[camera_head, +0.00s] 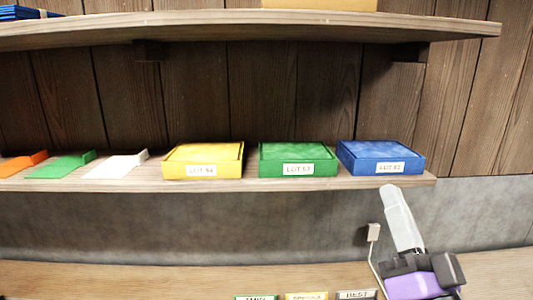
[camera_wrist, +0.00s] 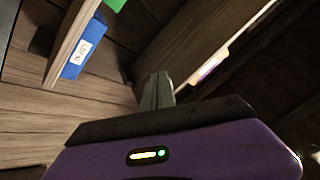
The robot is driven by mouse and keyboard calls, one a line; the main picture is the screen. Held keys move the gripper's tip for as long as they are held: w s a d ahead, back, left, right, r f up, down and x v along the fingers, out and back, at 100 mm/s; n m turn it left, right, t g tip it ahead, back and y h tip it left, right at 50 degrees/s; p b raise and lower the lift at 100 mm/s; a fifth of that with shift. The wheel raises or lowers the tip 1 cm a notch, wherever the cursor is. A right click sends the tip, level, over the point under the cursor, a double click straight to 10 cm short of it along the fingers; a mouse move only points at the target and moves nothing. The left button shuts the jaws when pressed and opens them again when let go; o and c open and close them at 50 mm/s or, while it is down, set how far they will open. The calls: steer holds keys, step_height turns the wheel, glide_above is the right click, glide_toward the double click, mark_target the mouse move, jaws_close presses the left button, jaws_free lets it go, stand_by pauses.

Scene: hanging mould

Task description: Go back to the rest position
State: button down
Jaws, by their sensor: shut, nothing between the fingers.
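My gripper (camera_head: 389,190) is at the lower right of the head view, with a purple body and pale fingers pointing up and to the left. Its fingertips are just below the front edge of the middle shelf in the picture, under the blue box. The fingers are together and empty. In the wrist view, my gripper (camera_wrist: 158,78) shows its grey fingers closed in front of the purple housing.
The middle shelf (camera_head: 100,184) holds a yellow box (camera_head: 203,160), a green box (camera_head: 297,160), a blue box (camera_head: 380,158) and several flat coloured trays. An upper shelf (camera_head: 230,30) runs above. Labels (camera_head: 306,296) show at the bottom edge.

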steer(key=s+d+f+m+g+h+b, duration=0.15)
steer(key=s+f+h, duration=0.25)
steer(key=s+f, duration=0.4)
steer(key=s+d+f+m+g+h, duration=0.1)
steer(key=s+d+f+g+h, duration=0.2)
steer(key=s+f, duration=0.5)
steer(key=s+a+f+n+g+y+b, duration=0.2)
steer(key=s+f+n, duration=0.6)
steer(key=s+f, duration=1)
steer(key=s+a+g+y, duration=0.1)
steer(key=g+y, duration=0.1)
steer(key=g, duration=0.1)
steer(key=shift+a+f+y, duration=0.2)
steer(key=shift+f+y, duration=0.05)
steer(key=shift+y, duration=0.15)
